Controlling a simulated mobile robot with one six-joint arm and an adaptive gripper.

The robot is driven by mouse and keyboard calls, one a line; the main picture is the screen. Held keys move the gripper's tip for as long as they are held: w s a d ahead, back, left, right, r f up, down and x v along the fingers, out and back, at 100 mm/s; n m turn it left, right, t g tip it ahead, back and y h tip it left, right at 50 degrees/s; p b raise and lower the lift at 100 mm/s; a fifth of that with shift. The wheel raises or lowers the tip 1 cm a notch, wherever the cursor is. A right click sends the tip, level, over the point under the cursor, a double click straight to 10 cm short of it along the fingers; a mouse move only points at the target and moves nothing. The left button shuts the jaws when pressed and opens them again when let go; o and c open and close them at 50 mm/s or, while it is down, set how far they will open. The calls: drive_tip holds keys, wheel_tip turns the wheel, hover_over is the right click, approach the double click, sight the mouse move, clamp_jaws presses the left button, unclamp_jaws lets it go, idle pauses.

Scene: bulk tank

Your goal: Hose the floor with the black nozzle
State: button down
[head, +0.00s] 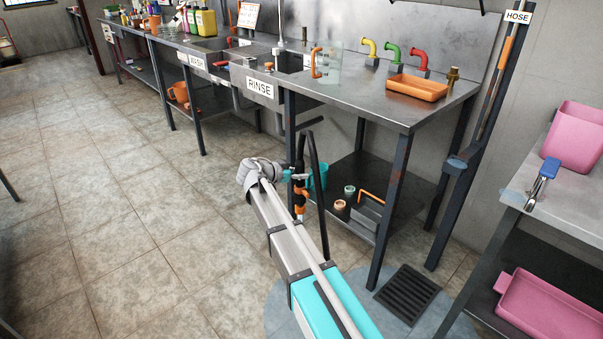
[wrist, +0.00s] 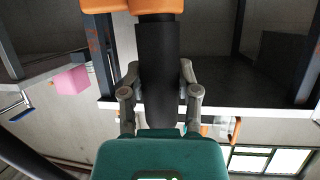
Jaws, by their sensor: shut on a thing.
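The black nozzle (head: 300,150) with orange parts is held upright in my gripper (head: 296,176), in front of the sink bench. In the wrist view the nozzle (wrist: 157,55) is a thick black cylinder with orange at the top edge. Both fingers of my gripper (wrist: 160,78) lie on either side of the black part, shut on it. A black hose loops beside the nozzle in the head view. The grey-beige tiled floor (head: 110,215) spreads out to the left and below. I cannot see any water coming out.
A steel sink bench (head: 380,98) with dark legs and a lower shelf stands close behind the nozzle. A dark floor grate (head: 408,291) lies at the lower right, beside a blue-grey floor patch (head: 282,312). A table with pink tubs (head: 575,135) stands right. The left floor is open.

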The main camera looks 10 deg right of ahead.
drive_tip(key=shift+s+a, duration=0.5)
drive_tip(key=shift+a, duration=0.2)
drive_tip(key=shift+s+a, duration=0.5)
drive_tip(key=shift+a, duration=0.15)
drive_tip(key=shift+s+d, duration=0.1)
idle(1.1)
drive_tip(key=shift+s+d, duration=0.55)
drive_tip(key=shift+s, duration=0.35)
idle(1.3)
drive_tip(key=shift+s+d, duration=0.6)
drive_tip(key=shift+s, duration=0.1)
idle(1.3)
